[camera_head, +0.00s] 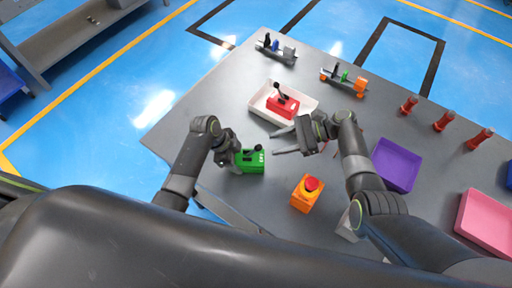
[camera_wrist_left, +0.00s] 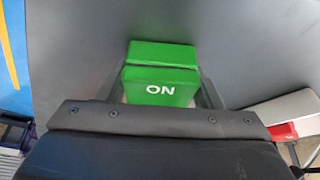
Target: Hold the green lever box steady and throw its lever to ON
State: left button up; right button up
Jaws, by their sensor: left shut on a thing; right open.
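The green lever box (camera_head: 251,166) sits on the grey table near its left front edge. A small black lever knob (camera_head: 258,149) shows at its top; its exact position is hard to tell. My left gripper (camera_head: 238,159) is shut on the box, coming from the left. In the left wrist view, the box (camera_wrist_left: 162,55) lies between the fingers, with white ON lettering on its near face; no lever is visible there. My right gripper (camera_head: 283,141) is open and empty, its fingers pointing left, behind and to the right of the green box.
A white tray (camera_head: 310,114) with a red lever box (camera_head: 282,105) lies behind my right gripper. An orange box with a red button (camera_head: 305,198) stands at the front. A purple tray (camera_head: 396,166), a pink tray (camera_head: 487,222) and red posts (camera_head: 443,121) are at right.

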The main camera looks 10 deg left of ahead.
aim_at(256, 148)
jog(key=x, duration=0.7)
jog(key=shift+s+a+f, duration=0.1)
jog(key=shift+a+f, duration=0.05)
jog(key=shift+a, duration=0.2)
grip_shut()
